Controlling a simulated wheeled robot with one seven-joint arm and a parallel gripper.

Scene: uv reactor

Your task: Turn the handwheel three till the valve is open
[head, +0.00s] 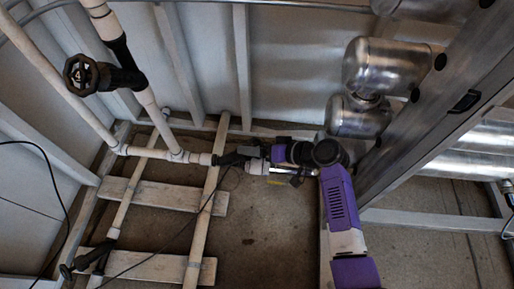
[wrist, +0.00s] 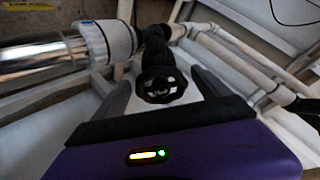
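A black round handwheel (wrist: 160,84) on a black valve is straight ahead of my gripper (wrist: 160,77) in the wrist view. The two grey fingers are apart, one on each side of the wheel. I cannot tell whether they touch its rim. In the head view my gripper (head: 257,153) is beside the black valve (head: 231,158) on the low white pipe, and the wheel is mostly hidden there. No number shows on the wheel, and its turn position cannot be read.
Another black handwheel (head: 80,73) is on the upper left pipe. A further black valve (head: 68,270) is at the lower left. Shiny metal ducts (head: 378,68) and a steel beam (head: 440,95) are at the right. A thin black cable (head: 165,240) crosses the floor and planks.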

